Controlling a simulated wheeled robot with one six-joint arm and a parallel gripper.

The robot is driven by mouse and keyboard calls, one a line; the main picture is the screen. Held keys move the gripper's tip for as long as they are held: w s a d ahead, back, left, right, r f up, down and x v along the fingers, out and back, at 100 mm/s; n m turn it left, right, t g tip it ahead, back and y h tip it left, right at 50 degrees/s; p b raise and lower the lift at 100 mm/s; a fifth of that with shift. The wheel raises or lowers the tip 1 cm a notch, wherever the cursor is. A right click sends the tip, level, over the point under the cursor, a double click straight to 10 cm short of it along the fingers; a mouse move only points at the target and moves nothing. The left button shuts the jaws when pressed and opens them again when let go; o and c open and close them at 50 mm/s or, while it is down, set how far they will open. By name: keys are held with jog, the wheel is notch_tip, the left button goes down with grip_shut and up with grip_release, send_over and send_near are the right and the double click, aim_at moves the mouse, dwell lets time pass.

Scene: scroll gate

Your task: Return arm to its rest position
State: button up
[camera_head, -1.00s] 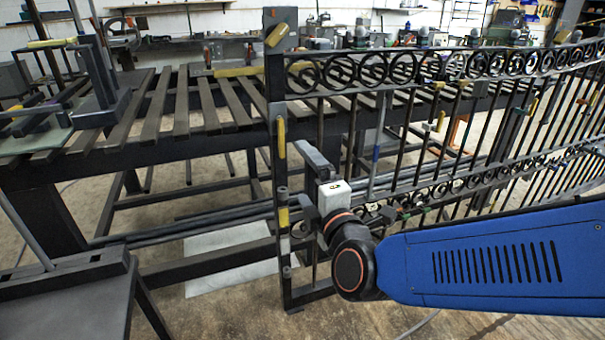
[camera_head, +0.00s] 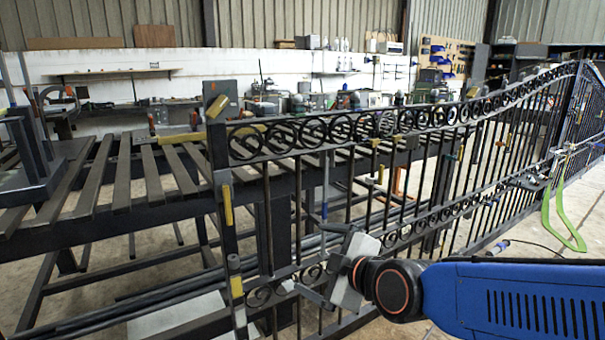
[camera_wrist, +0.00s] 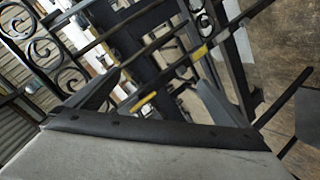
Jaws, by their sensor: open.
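My gripper (camera_head: 316,264) is at the end of my blue arm, lower middle of the head view, in front of the lower part of the scroll gate. In the wrist view my gripper (camera_wrist: 155,97) shows two dark fingers spread apart with nothing held between them. The black scroll gate (camera_head: 375,128) runs from the left centre to the far right. Its scrolls and bars also show in the wrist view (camera_wrist: 42,47), tilted, beyond the fingers. Whether any finger touches the gate cannot be told.
A slatted dark workbench (camera_head: 123,178) stands behind the gate, with steel bars and frames under it. Yellow clamps (camera_head: 227,205) sit on the gate's end post. A green strap or hose (camera_head: 562,222) hangs at the far right. Bare floor lies right of my arm.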

jog(key=s+d+f+m+g+h, duration=0.3)
jog(key=s+d+m, duration=0.5)
jog(key=d, duration=0.5)
jog(key=s+d+f+m+g+h, duration=0.3)
jog(key=s+d+m, duration=0.5)
jog(key=d, duration=0.5)
jog(key=shift+s+f+g+h, duration=0.3)
jog(key=shift+s+f+h, duration=0.3)
jog(key=shift+f, duration=0.2)
